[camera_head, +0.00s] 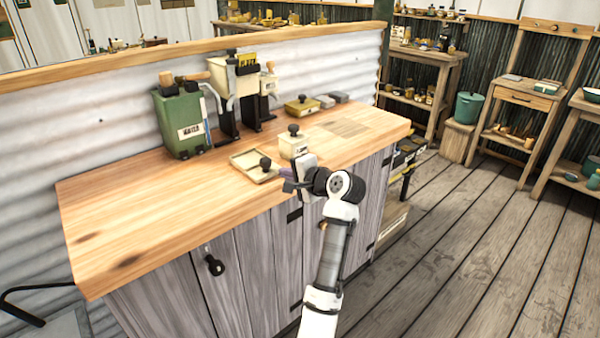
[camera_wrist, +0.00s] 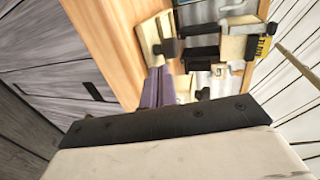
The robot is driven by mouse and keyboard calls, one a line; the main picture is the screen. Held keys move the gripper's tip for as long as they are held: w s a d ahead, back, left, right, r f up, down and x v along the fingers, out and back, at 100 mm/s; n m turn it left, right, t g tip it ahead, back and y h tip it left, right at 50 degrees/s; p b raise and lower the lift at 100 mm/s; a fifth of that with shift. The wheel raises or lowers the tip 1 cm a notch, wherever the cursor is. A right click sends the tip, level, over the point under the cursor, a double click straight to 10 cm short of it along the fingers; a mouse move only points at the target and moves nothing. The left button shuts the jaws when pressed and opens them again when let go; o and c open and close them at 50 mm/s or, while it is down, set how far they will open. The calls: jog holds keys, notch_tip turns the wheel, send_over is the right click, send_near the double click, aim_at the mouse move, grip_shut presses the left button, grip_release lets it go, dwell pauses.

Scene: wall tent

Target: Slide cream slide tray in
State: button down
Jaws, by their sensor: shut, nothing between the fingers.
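The cream slide tray (camera_head: 250,172) is a shallow, open cream tray with a black knob (camera_head: 265,163). It lies on the wooden counter (camera_head: 130,210) near the front edge, to the left of a small cream box (camera_head: 293,149) with its own black knob. My gripper (camera_head: 286,187) is at the counter's front edge, just right of the tray and apart from its knob. In the wrist view the tray (camera_wrist: 148,36) and its knob (camera_wrist: 168,48) lie beyond the purple fingertips (camera_wrist: 158,71). The fingers are shut and empty.
A green canister (camera_head: 180,125) and a cream-and-black machine (camera_head: 236,80) stand behind the tray. A yellowish box (camera_head: 301,105) and small grey blocks sit at the back right. The counter's left side is clear. Grey cabinet doors (camera_head: 235,285) are below.

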aim_at(269, 165)
jog(key=shift+r+p+x, duration=0.25)
jog(key=shift+p+x, duration=0.1)
jog(key=shift+x, duration=0.8)
jog(key=shift+r+p+x, duration=0.25)
jog(key=shift+p+x, duration=0.05)
jog(key=shift+x, duration=0.85)
jog(key=shift+w+a, duration=0.1)
